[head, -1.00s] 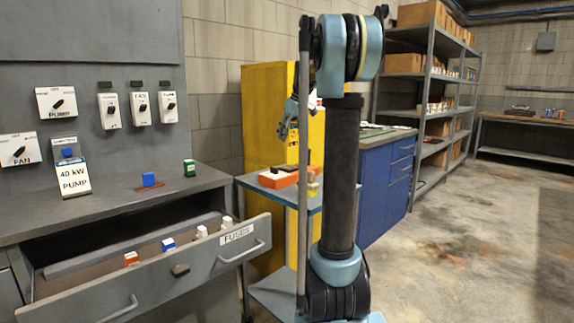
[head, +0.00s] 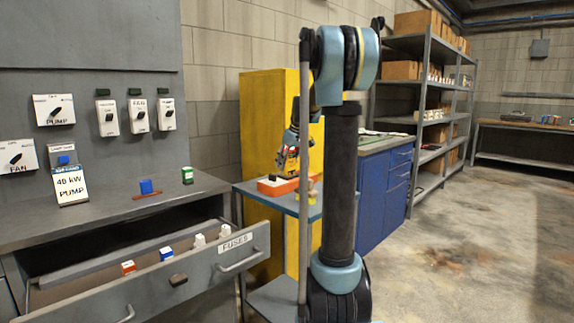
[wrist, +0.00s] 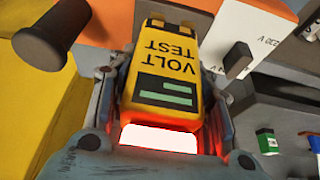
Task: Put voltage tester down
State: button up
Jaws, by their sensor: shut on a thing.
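The voltage tester (wrist: 168,65) is a yellow and black block marked VOLT TEST, seen upside down in the wrist view. My gripper (wrist: 160,95) is shut on it, with a finger along each side. A white patch with a red glow shows at its near end. In the head view my gripper (head: 288,160) is low over the blue-grey cart top (head: 252,188), just above the orange tray (head: 275,187). The tester is small there and partly hidden by my arm. I cannot tell whether it touches anything below.
A white 230 V block with a black knob (wrist: 238,60) is close to the tester's right in the wrist view. A yellow cabinet (head: 262,110) stands behind the cart. The open fuse drawer (head: 190,270) juts out at left. A small tan item (head: 312,190) is right of the tray.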

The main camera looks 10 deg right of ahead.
jog(key=o, duration=1.2)
jog(key=v, duration=1.2)
